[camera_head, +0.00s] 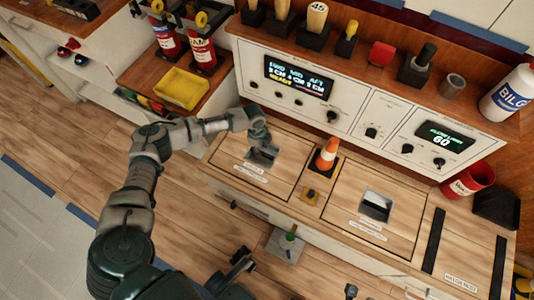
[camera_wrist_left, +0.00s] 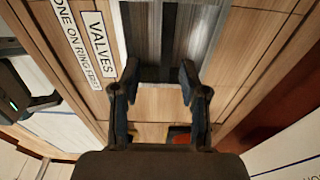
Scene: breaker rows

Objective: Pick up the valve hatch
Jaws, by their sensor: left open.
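The valve hatch (camera_head: 225,148) is the left wooden panel set in the counter top, with a white label and a recessed metal pull. In the left wrist view its label (camera_wrist_left: 97,42) reads "VALVES". My left gripper (camera_head: 263,148) is over the recess, partly covering it. In the left wrist view the open fingers (camera_wrist_left: 160,75) stand on either side of the grey recess (camera_wrist_left: 168,35), with nothing visible between them. I cannot tell whether they touch it. The hatch lies flat. Dark jointed parts at the bottom of the head view may be my right arm; its jaws are unclear.
A second hatch (camera_head: 345,205) lies further right. A control panel (camera_head: 295,85) rises behind. A yellow tray (camera_head: 182,88) and red canisters (camera_head: 203,52) are at the back left.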

